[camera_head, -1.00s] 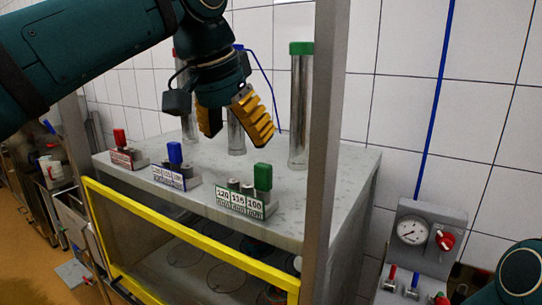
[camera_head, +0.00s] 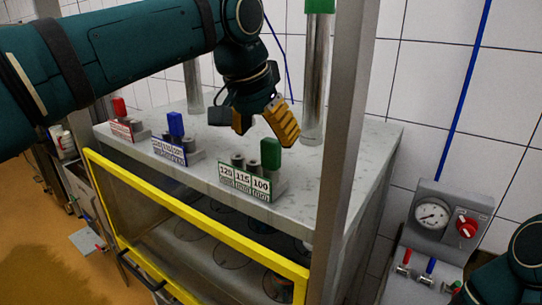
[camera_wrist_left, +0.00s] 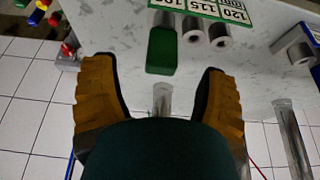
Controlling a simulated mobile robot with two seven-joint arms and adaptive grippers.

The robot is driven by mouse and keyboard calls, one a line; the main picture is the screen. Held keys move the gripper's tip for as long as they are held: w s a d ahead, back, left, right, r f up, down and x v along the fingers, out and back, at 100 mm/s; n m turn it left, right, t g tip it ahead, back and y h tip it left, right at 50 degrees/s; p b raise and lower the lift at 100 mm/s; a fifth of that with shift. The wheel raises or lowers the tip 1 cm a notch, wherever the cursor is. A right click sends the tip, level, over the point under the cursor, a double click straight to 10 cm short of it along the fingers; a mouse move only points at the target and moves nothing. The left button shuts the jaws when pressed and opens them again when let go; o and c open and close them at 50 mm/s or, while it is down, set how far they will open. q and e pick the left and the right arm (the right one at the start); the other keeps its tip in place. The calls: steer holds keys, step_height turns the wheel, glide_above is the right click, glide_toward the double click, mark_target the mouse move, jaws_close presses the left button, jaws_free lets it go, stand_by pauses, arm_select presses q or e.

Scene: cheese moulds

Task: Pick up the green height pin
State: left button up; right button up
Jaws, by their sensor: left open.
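The green height pin (camera_head: 271,153) stands upright at the right end of a small grey block with a white label reading 120, 115, 100, on top of the grey machine. In the left wrist view the green pin (camera_wrist_left: 161,51) lies ahead of and between the open fingers. My left gripper (camera_head: 264,122) is open and empty, above and just behind the pin, with its yellow fingers pointing down. It also shows in the left wrist view (camera_wrist_left: 162,95). Nothing is between the fingers. My right gripper is not in view; only part of an arm shows at the lower right.
A blue pin (camera_head: 175,124) and a red pin (camera_head: 119,107) stand in similar blocks to the left. A metal column (camera_head: 316,75) with a green top rises behind. A grey post (camera_head: 347,150) stands right of the pin. A yellow frame (camera_head: 190,223) runs along the front.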

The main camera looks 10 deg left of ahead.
mark_target(268, 141)
arm_select(q)
steer(key=x, duration=0.5)
steer(key=shift+w+a+f, duration=0.1)
steer(key=shift+w, duration=0.1)
jaws_close()
